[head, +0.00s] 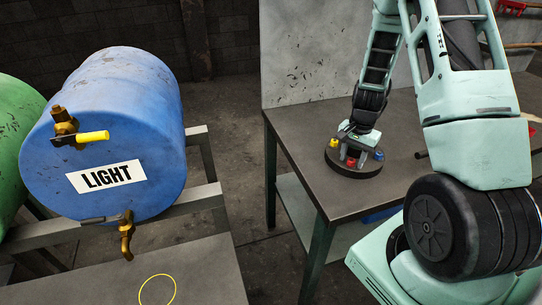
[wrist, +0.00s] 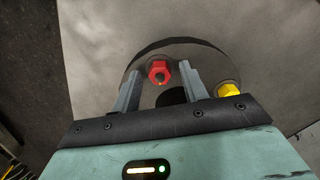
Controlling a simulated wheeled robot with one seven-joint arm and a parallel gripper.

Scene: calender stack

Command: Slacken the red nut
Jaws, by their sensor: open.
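The red nut (wrist: 159,72) is a hexagon with a stud showing in its middle, on a round dark plate (wrist: 205,57). In the wrist view it lies between and just beyond the tips of my open gripper (wrist: 159,72); I cannot tell whether a finger touches it. The yellow nut (wrist: 229,90) is to the right of the right finger. In the head view the plate (head: 352,170) sits on the table with the red nut (head: 351,162), the yellow nut (head: 334,143) and a blue nut (head: 379,154). My gripper (head: 356,150) is right above the plate, its fingers partly hidden there.
The grey table (head: 310,182) has bare room left of the plate. A dark rod (head: 421,155) lies to the right. A pale panel (head: 310,60) stands behind the table. A blue barrel (head: 105,135) marked LIGHT, with brass taps, is on a rack at left.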

